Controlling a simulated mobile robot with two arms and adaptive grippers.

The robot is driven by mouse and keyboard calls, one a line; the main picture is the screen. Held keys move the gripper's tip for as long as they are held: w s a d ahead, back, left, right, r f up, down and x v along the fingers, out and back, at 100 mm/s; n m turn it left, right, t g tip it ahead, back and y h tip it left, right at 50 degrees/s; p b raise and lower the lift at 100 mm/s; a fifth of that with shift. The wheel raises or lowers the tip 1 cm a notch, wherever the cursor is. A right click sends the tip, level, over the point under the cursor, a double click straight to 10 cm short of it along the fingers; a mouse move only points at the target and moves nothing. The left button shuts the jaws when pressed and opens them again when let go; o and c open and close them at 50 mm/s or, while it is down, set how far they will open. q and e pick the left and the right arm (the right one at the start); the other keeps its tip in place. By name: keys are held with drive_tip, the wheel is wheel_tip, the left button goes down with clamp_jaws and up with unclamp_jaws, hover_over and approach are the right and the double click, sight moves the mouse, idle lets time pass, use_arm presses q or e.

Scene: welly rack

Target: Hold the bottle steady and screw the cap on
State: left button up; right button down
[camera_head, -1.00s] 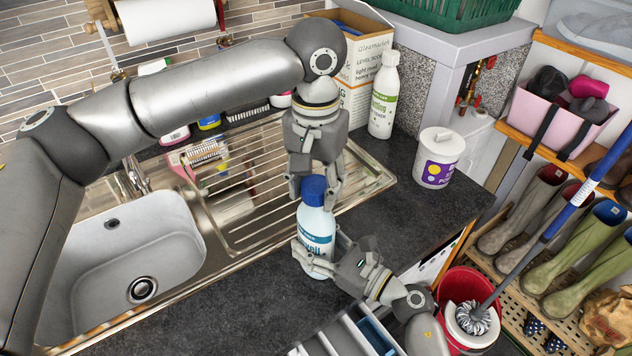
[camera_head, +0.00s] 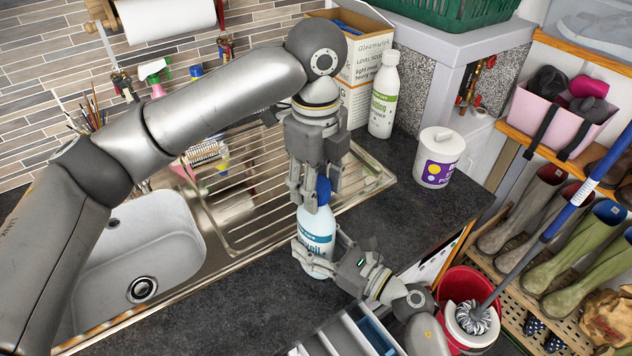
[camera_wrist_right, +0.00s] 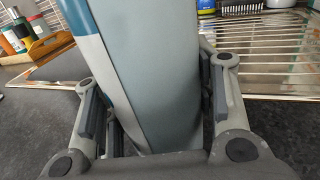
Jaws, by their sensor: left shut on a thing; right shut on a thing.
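A white and pale-blue bottle (camera_head: 316,235) with a blue label stands upright on the dark worktop, in front of the drainer. Its blue cap (camera_head: 323,190) is at the top of the bottle; whether it is seated on the thread cannot be told. My left gripper (camera_head: 316,198) comes down from above and is shut on the cap, its fingers on both sides. My right gripper (camera_head: 318,262) is shut around the lower part of the bottle from the right. In the right wrist view, the bottle (camera_wrist_right: 150,70) fills the space between the fingers of my right gripper (camera_wrist_right: 160,115).
A metal sink (camera_head: 150,250) and ribbed drainer (camera_head: 250,200) lie to the left. A white bottle (camera_head: 383,95), a cardboard box (camera_head: 362,75) and a white tub (camera_head: 438,160) stand behind. A grey divided tray (camera_head: 345,335) is at the front. A red bucket (camera_head: 465,285) is at right.

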use_arm(q)
drive_tip(key=shift+m, duration=0.7)
drive_tip(key=o, duration=1.2)
wheel_tip(320, 180, up, 12)
use_arm(e)
drive_tip(key=c, duration=0.5)
unclamp_jaws()
